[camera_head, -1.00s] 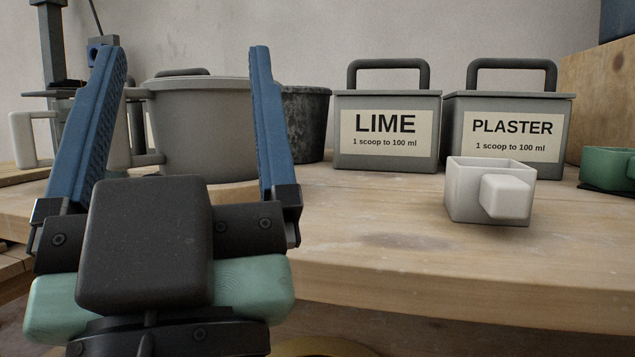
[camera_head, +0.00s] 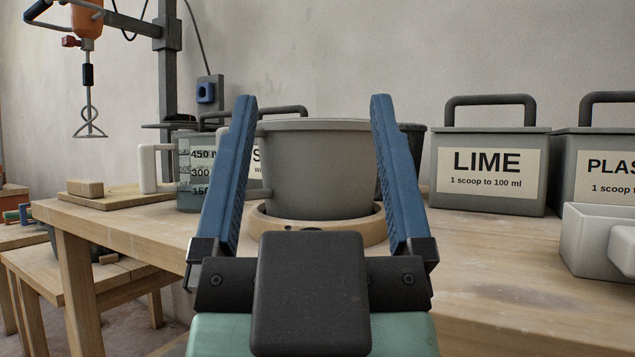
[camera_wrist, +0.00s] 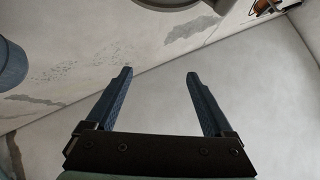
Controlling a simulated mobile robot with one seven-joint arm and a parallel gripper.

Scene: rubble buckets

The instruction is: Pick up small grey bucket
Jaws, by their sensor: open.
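The grey bucket (camera_head: 318,170) stands upright on a round wooden base (camera_head: 376,228) on the workbench. In the head view it appears between the two blue fingers of my gripper (camera_head: 312,99), which are spread wide and hold nothing. The fingers overlap its left and right edges in the picture; I cannot tell how far the bucket is beyond them. My gripper also shows open and empty in the wrist view (camera_wrist: 160,73), with no bucket between the fingers there.
A dark bucket (camera_head: 415,150) is partly hidden behind. The lime box (camera_head: 490,200), the plaster box (camera_head: 600,150) and a pale scoop box (camera_head: 590,240) stand to the right. A measuring jug (camera_head: 195,190) and a mixer stand (camera_head: 167,80) are left. Bare worktop (camera_head: 490,280) lies at front right.

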